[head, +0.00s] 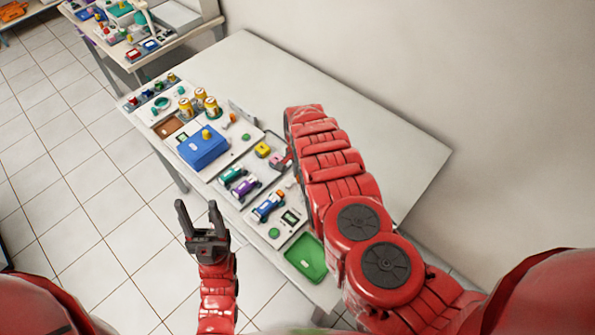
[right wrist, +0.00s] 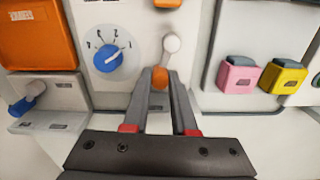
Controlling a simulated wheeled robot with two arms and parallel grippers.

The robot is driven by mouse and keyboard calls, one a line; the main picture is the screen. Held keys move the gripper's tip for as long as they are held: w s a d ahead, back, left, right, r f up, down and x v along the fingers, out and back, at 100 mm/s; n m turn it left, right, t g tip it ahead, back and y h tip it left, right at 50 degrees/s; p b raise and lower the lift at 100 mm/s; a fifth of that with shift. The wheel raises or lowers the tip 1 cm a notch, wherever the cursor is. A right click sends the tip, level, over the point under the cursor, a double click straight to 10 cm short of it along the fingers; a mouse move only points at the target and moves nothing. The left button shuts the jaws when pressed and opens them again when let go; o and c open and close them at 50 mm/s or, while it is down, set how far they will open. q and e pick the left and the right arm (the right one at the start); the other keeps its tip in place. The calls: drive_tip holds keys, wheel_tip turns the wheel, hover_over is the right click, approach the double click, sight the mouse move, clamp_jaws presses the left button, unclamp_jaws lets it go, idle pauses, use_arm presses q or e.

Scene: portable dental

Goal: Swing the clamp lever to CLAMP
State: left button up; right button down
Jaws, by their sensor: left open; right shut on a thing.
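In the right wrist view, my right gripper (right wrist: 161,80) is shut on the orange grip (right wrist: 160,78) of a small lever. The lever's round white end (right wrist: 171,43) shows just beyond the fingertips, against a pale panel. I cannot read any CLAMP marking. In the head view, my right arm covers this spot, and the right gripper is hidden behind it. My left gripper (head: 200,212) is open and empty, in front of the table over the tiled floor.
A blue dial (right wrist: 108,58) with numbers sits left of the lever, and an orange block (right wrist: 36,35) farther left. Pink (right wrist: 238,75) and yellow (right wrist: 283,76) blocks stand to the right. The table (head: 330,85) holds a blue box (head: 203,148) and a green tray (head: 307,257); its far side is bare.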

drive_tip(key=shift+s+d+m, duration=0.1)
drive_tip(key=shift+s+m, duration=0.35)
drive_tip(key=shift+m, duration=0.75)
drive_tip(key=c, duration=0.7)
unclamp_jaws()
